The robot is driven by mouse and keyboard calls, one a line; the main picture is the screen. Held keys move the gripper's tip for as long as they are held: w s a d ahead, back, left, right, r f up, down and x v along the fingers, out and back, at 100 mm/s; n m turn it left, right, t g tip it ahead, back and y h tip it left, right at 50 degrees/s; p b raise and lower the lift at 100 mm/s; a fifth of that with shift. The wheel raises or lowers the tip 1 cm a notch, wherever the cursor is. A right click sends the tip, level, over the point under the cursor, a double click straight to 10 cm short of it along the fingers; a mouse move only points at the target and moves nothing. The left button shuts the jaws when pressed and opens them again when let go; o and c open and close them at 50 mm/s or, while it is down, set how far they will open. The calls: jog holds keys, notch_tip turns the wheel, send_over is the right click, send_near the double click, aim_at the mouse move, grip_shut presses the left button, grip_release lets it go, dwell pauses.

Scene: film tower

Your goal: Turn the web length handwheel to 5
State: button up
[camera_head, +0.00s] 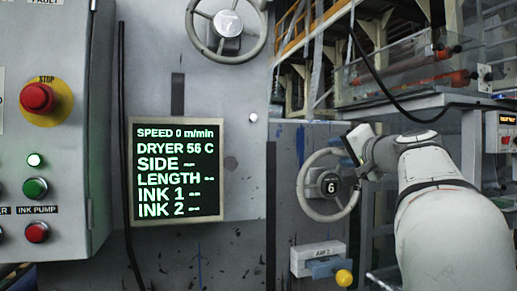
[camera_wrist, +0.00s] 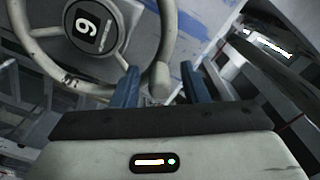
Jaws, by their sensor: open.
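A pale round handwheel (camera_head: 329,185) sits on the grey panel at right of the head view, with a 6 on its dark hub. The small hub print is too small to read. The wheel fills the upper left of the wrist view (camera_wrist: 45,58), its number turned upside down. My gripper (camera_head: 350,146) is at the wheel's upper right rim. In the wrist view my gripper (camera_wrist: 158,80) is open, its two blue fingers either side of a pale knob-like part at the rim. I cannot tell whether they touch it.
A control box (camera_head: 50,130) with buttons is at left.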

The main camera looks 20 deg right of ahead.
jog(key=shift+w, duration=0.4)
jog(key=shift+c, duration=0.5)
grip_shut()
